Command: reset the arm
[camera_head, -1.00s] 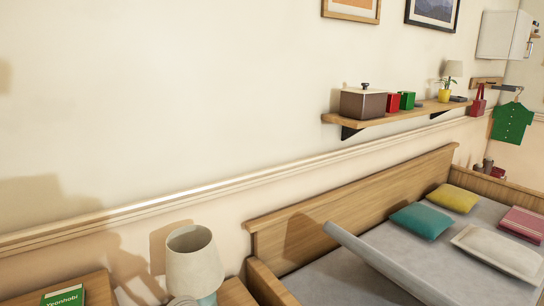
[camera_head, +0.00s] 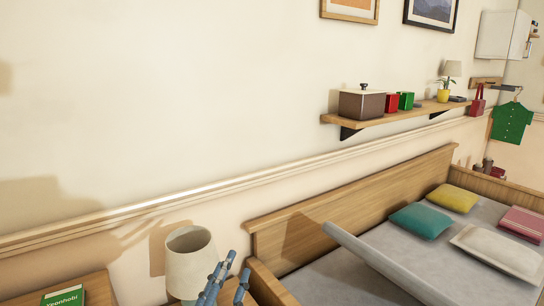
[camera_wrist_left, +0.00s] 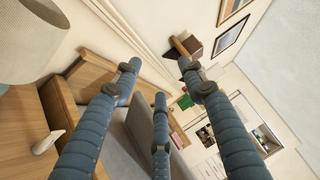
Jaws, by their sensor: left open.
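My left gripper (camera_head: 228,281) shows at the bottom edge of the head view, in front of the lamp and the bed's corner. In the left wrist view its blue-grey fingers (camera_wrist_left: 160,85) are spread apart with nothing between them. It is open and empty. The left arm itself is outside the head view. My right gripper is in neither view.
A white-shaded lamp (camera_head: 190,262) stands close beside the left gripper. A green book (camera_head: 63,296) lies on a wooden surface at lower left. The bed (camera_head: 350,207) and a wall shelf (camera_head: 385,117) are to the right.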

